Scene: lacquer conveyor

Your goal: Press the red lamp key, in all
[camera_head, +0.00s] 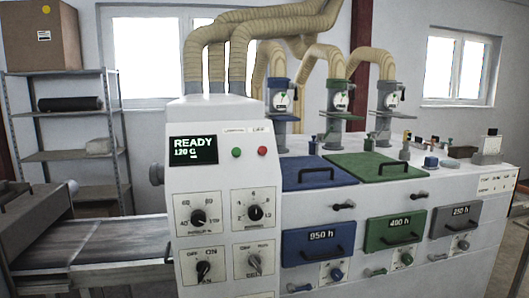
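A white control cabinet (217,125) stands at the centre left of the head view. A round red key (262,152) sits on its upper front, to the right of a round green key (236,153). A dark display (193,150) left of them reads "READY" and "120 G". Below are black knobs on panels, such as the knob (198,217) and the knob (255,213). I cannot tell from the picture whether the red key is lit or pressed. Neither of my grippers is in view.
A conveyor (122,240) runs in from the left. Right of the cabinet, a machine carries a blue lid (310,172), a green lid (375,166) and labelled drawers, such as the blue drawer (318,243). Hoses (270,28) rise above. A metal shelf (68,155) stands behind at left.

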